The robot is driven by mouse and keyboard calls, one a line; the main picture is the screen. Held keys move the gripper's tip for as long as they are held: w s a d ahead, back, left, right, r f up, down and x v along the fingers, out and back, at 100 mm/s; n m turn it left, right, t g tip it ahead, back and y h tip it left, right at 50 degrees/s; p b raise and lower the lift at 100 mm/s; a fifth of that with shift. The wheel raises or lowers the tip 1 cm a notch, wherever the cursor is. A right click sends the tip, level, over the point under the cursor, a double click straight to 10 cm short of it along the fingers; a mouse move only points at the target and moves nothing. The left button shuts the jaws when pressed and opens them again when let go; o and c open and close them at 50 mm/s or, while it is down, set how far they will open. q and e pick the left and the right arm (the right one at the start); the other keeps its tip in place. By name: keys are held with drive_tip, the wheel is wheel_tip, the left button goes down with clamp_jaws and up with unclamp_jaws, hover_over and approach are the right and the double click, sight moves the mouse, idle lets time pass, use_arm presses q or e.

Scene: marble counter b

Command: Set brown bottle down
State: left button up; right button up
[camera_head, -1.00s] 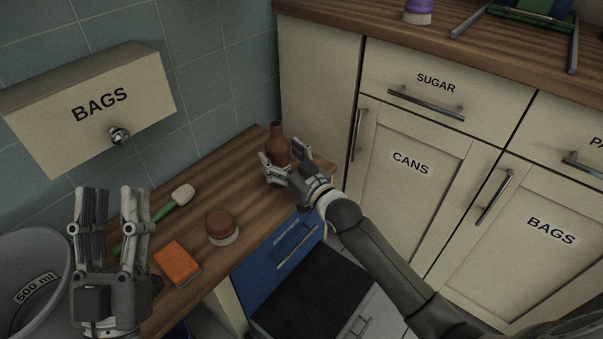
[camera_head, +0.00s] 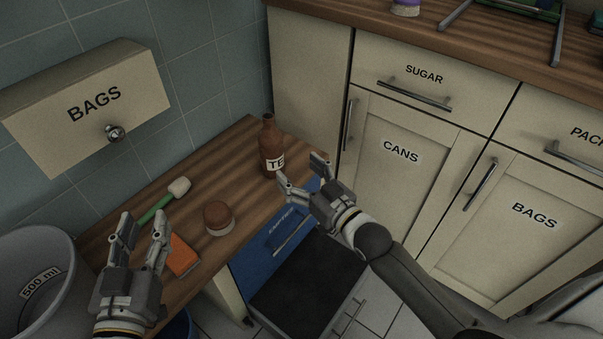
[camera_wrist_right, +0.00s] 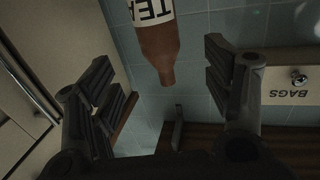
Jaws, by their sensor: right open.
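The brown bottle (camera_head: 268,140) stands upright on the wooden counter (camera_head: 215,170) near its far right corner. Its white label shows "TE" in the head view. My right gripper (camera_head: 300,175) is open and empty, a little in front and to the right of the bottle, apart from it. In the right wrist view the bottle (camera_wrist_right: 157,50) appears upside down beyond and between the open fingers (camera_wrist_right: 170,90). My left gripper (camera_head: 142,236) is open and empty over the near left part of the counter, next to an orange sponge.
The orange sponge (camera_head: 182,256), a round brown-topped brush (camera_head: 218,218) and a green-handled brush (camera_head: 166,202) lie on the counter. A grey bucket (camera_head: 30,258) is at left. A blue drawer (camera_head: 275,235) is below the counter edge, and a BAGS box (camera_head: 90,105) is on the wall.

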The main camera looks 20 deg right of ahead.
drive_tip(key=s+a+r+m+h, duration=0.1)
drive_tip(key=s+a+r, duration=0.2)
drive_tip(key=s+r, duration=0.5)
drive_tip(key=s, duration=0.3)
drive_tip(key=shift+a+h, duration=0.2)
drive_tip(key=shift+h, duration=0.2)
